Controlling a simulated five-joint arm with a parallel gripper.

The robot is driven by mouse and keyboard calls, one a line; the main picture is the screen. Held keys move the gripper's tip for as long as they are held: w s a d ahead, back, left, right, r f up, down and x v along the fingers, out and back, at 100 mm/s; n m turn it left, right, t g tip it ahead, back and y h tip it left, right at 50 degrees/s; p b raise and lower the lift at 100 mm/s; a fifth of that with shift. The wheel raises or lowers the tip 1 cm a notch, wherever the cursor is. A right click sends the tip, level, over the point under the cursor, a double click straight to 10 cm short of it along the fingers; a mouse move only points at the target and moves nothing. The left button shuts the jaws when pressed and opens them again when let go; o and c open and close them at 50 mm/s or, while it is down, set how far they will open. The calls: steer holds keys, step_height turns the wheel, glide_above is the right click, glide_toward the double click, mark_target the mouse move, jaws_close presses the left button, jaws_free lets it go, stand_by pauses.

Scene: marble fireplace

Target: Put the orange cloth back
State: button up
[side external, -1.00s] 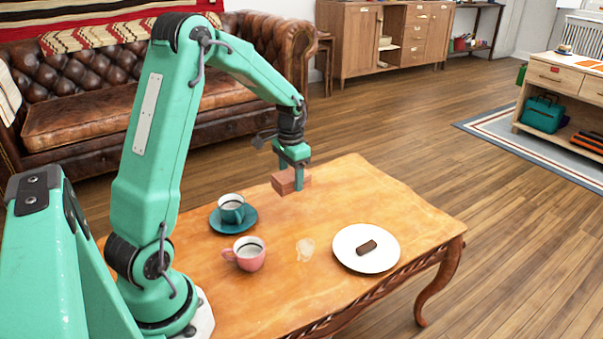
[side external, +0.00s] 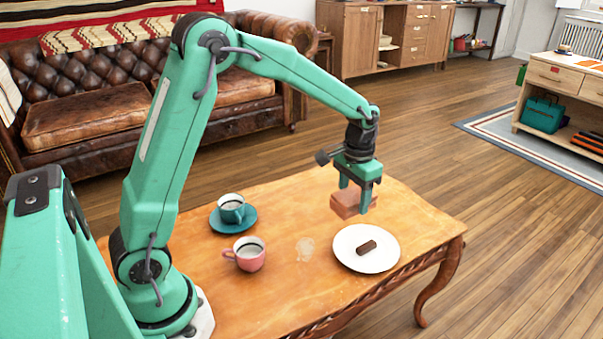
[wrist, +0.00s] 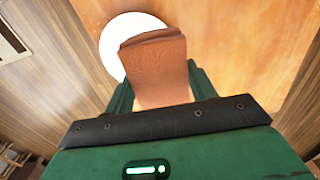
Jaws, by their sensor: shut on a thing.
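The orange cloth (side external: 348,203) is a folded, brownish-orange block between the fingers of my gripper (side external: 357,199). My gripper is shut on it and holds it above the table, just behind the white plate in the side view. In the wrist view the cloth (wrist: 154,68) sits between the two green fingers (wrist: 158,88) and covers part of the white plate (wrist: 118,38). Whether the cloth's underside is clear of the table is hard to tell exactly.
The white plate (side external: 382,259) with a dark brown bar (side external: 366,247) lies near the right end of the wooden table (side external: 285,285). A pink cup (side external: 250,257), a teal cup (side external: 231,206) on a teal saucer (side external: 247,221) and a pale wet-looking spot (side external: 305,249) are to the left.

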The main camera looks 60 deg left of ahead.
steer(key=w+a+f, duration=0.1)
steer(key=a+f, duration=0.1)
steer(key=a, duration=0.1)
steer(key=w+a+f, duration=0.1)
steer(key=a+f, duration=0.1)
steer(key=a, duration=0.2)
steer(key=w+a+f, duration=0.1)
steer(key=a+f, duration=0.2)
steer(key=a, duration=0.1)
steer(key=shift+w+a, duration=0.1)
steer(key=shift+w, duration=0.15)
steer(key=shift+f, duration=2)
steer(key=shift+f, duration=0.1)
steer(key=o, duration=1)
